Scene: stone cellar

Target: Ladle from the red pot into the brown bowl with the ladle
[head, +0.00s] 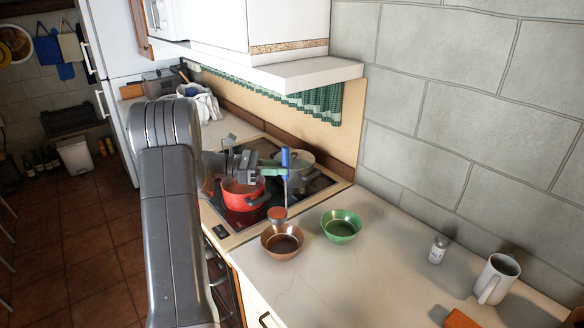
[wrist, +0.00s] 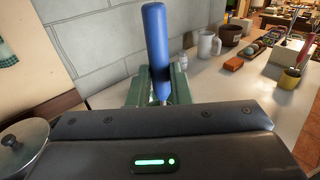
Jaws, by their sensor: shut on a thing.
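The red pot (head: 240,197) stands on the stovetop, partly hidden behind my arm and gripper. The brown bowl (head: 270,246) sits on the counter just in front of the stove. My gripper (head: 277,169) is shut on the blue handle of the ladle (head: 285,158) and holds it upright, to the right of the pot. The ladle's reddish-brown cup hangs at the back rim of the brown bowl in the head view; I cannot tell whether they touch. What the cup holds is not clear. The wrist view shows the blue handle (wrist: 155,40) between green fingers (wrist: 158,88).
A green bowl (head: 342,227) stands right of the brown bowl. A lidded grey pot (head: 298,166) is at the back of the stove. A shaker (head: 438,249), a white mug (head: 496,279) and an orange block (head: 459,319) are farther right. The counter between is clear.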

